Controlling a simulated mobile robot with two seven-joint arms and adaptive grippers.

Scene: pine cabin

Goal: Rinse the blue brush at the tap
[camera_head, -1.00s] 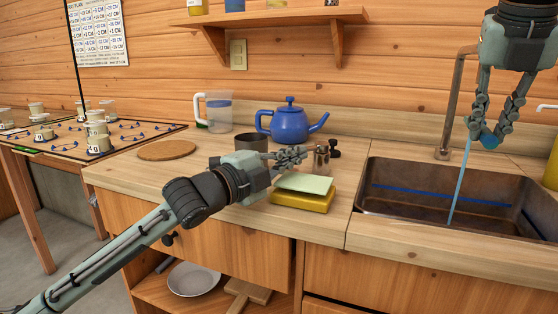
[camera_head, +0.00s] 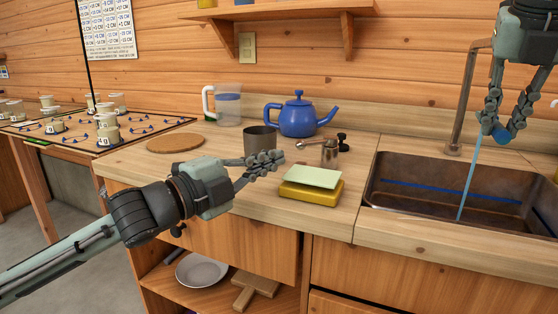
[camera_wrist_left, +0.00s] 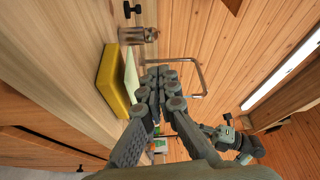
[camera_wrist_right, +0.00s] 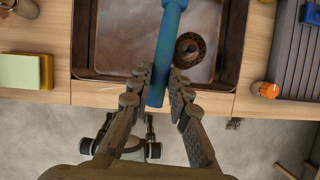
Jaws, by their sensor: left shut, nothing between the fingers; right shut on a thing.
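My right gripper (camera_head: 495,132) points down over the sink (camera_head: 400,195) and is shut on the blue brush (camera_head: 502,135). In the right wrist view the brush's blue cylinder (camera_wrist_right: 165,50) runs from between the fingers to the top edge; its far end is cut off. The tap (camera_head: 467,95) stands behind the sink, its spout end hidden by the gripper. A thin light-blue stream (camera_head: 468,180) falls from beside the fingertips into the sink. I cannot tell whether it touches the brush. My left gripper (camera_head: 280,160) is shut and empty above the counter, left of the yellow sponge (camera_head: 310,192).
A grey cup (camera_head: 260,140), blue kettle (camera_head: 297,120), clear jug (camera_head: 228,108), small metal shaker (camera_head: 329,152) and round wooden board (camera_head: 175,143) stand on the counter. A pale green pad (camera_head: 313,177) lies on the sponge. The sink's drain (camera_wrist_right: 190,50) is uncovered.

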